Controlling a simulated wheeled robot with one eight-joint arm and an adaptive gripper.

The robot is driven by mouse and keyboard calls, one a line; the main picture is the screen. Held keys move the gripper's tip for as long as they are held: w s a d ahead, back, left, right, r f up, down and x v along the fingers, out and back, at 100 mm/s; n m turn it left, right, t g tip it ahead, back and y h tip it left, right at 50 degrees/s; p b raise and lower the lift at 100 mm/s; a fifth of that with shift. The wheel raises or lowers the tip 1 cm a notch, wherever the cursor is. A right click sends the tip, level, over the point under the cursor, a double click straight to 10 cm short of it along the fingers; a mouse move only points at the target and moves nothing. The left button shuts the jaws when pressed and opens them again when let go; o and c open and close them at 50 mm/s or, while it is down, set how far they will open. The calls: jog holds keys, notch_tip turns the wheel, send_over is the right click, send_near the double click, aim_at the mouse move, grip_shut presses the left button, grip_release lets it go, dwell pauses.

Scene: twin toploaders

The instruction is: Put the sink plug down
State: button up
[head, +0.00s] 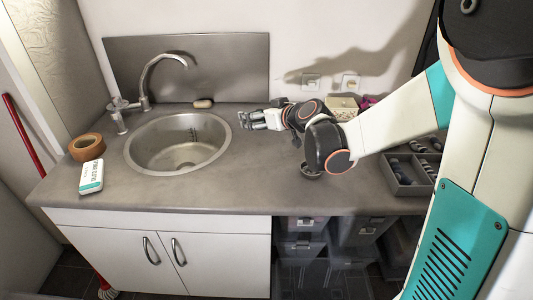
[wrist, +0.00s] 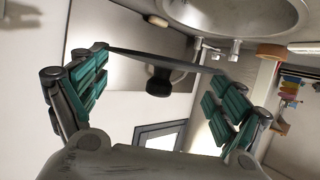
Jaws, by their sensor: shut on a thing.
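The sink plug (wrist: 158,82) shows in the wrist view as a thin dark disc, seen nearly edge-on, with a black knob. It spans the space between the fingers of my gripper (wrist: 163,65), which is shut on its rim. In the head view my gripper (head: 245,119) is at the right rim of the steel sink (head: 180,143), above the grey counter (head: 235,182). I cannot make out the plug in the head view. The wrist view shows part of the sink (wrist: 235,15) at the top.
A tap (head: 146,85) stands behind the sink and a soap bar (head: 203,104) lies near the back. A tape roll (head: 86,147) and white-teal box (head: 91,177) sit at left. A compartment tray (head: 405,188) is at right. The counter front is clear.

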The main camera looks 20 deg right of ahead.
jog(key=b, duration=0.6)
send_over(261, 164)
notch_tip(261, 164, down, 15)
jog(key=shift+w+r, duration=0.1)
jog(key=shift+w, duration=0.05)
jog(key=shift+f, duration=0.6)
jog(key=shift+c, duration=0.2)
jog(key=o, duration=0.8)
jog(key=shift+r, duration=0.45)
jog(key=p+v, duration=0.4)
jog(key=v, duration=0.8)
jog(key=shift+r+p, duration=0.15)
jog(key=shift+p, duration=0.15)
